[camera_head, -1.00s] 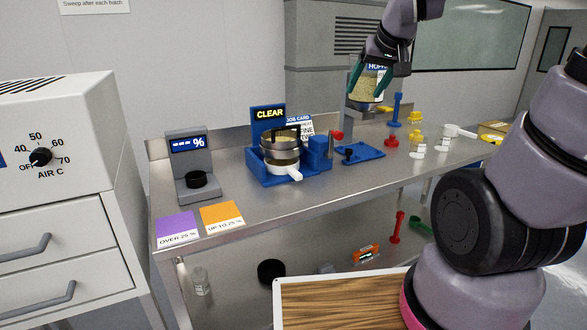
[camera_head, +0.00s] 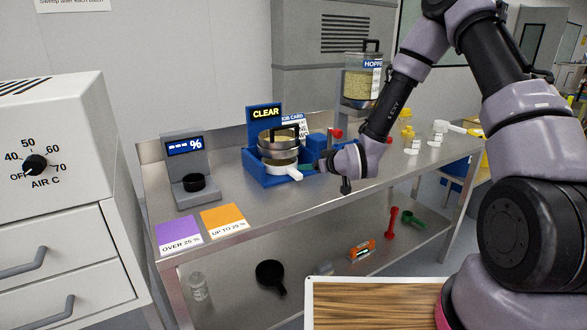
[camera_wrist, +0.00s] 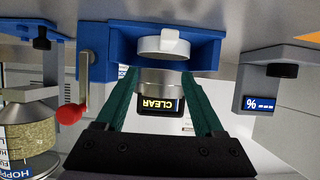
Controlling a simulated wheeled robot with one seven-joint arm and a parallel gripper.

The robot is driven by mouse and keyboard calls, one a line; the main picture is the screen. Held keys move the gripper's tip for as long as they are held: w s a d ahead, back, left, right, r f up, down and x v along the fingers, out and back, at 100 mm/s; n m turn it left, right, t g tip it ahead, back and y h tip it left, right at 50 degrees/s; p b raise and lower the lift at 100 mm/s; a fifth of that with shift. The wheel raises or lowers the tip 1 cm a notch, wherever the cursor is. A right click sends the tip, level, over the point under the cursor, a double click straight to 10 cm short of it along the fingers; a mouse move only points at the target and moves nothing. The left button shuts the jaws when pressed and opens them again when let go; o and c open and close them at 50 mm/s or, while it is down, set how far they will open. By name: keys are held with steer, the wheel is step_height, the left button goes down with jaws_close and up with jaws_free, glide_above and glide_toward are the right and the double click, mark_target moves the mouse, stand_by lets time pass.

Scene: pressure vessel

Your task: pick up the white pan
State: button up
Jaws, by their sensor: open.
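The white pan (camera_head: 281,168) sits low in the blue stand (camera_head: 266,180), beneath the steel sieve (camera_head: 279,145). Its short white handle points toward the front right.
A red-knobbed crank (camera_wrist: 72,112) is beside the fingers. The moisture meter (camera_head: 186,170) stands left, with purple (camera_head: 178,230) and orange (camera_head: 224,217) cards in front. The hopper (camera_head: 362,80) is behind right. The bench front between cards and stand is clear.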

mark_target(295, 171)
steer(key=shift+s+a+f, duration=0.1)
steer(key=shift+a+f, duration=0.1)
steer(key=shift+f, duration=0.2)
steer(key=shift+s+a+f, duration=0.1)
steer(key=shift+a+f, duration=0.05)
steer(key=shift+f, duration=0.25)
steer(key=x, duration=0.5)
steer(key=shift+w+a, duration=0.15)
steer(key=shift+s+f+x, duration=0.1)
steer(key=shift+f+x, duration=0.05)
steer(key=shift+x, duration=1.2)
steer(key=shift+s+f+x, duration=0.1)
steer(key=shift+x, duration=1.3)
steer(key=shift+a, duration=0.1)
jaws_close()
